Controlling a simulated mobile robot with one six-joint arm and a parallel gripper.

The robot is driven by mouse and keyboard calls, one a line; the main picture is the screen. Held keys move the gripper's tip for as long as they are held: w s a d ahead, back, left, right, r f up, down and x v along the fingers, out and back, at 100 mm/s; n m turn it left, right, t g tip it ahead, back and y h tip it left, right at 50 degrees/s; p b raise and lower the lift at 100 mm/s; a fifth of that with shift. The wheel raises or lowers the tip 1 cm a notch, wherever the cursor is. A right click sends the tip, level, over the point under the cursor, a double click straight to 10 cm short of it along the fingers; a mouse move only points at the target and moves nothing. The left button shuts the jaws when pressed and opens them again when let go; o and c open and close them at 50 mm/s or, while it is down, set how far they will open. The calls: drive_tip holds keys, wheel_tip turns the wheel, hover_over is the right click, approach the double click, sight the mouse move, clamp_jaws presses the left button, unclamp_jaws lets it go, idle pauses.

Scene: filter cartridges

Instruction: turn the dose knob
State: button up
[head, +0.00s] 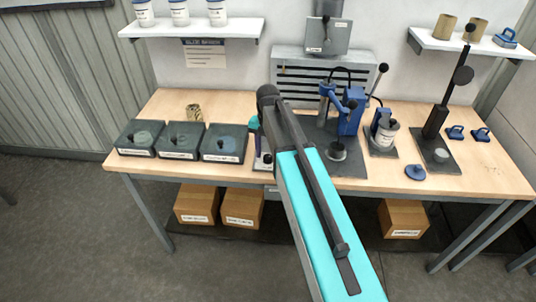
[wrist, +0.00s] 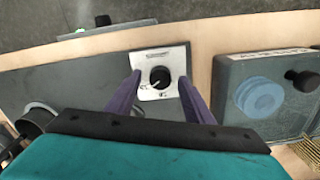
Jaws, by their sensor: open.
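The dose knob (wrist: 160,77) is a small black round knob with a white pointer line. It sits on a pale square plate (wrist: 147,61) with printed marks, in the middle of the wrist view. My gripper (wrist: 159,80) is open. Its two dark purple fingers stand on the left and right of the knob with a gap on each side. From this view I cannot tell how high the fingertips are above the plate.
A dark box with a blue disc (wrist: 259,97) and a black knob stands close on the right in the wrist view. In the head view several dark boxes (head: 180,141) stand left of my arm. A blue press (head: 350,112) stands on the right. The wooden bench front (head: 450,182) is mostly clear.

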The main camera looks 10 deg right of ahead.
sight(268, 157)
wheel_tip(268, 157, up, 13)
drive_tip(key=b, duration=0.2)
drive_tip(key=shift+r+b, duration=0.15)
drive_tip(key=shift+b, duration=0.25)
idle(0.3)
drive_tip(key=shift+d, duration=0.1)
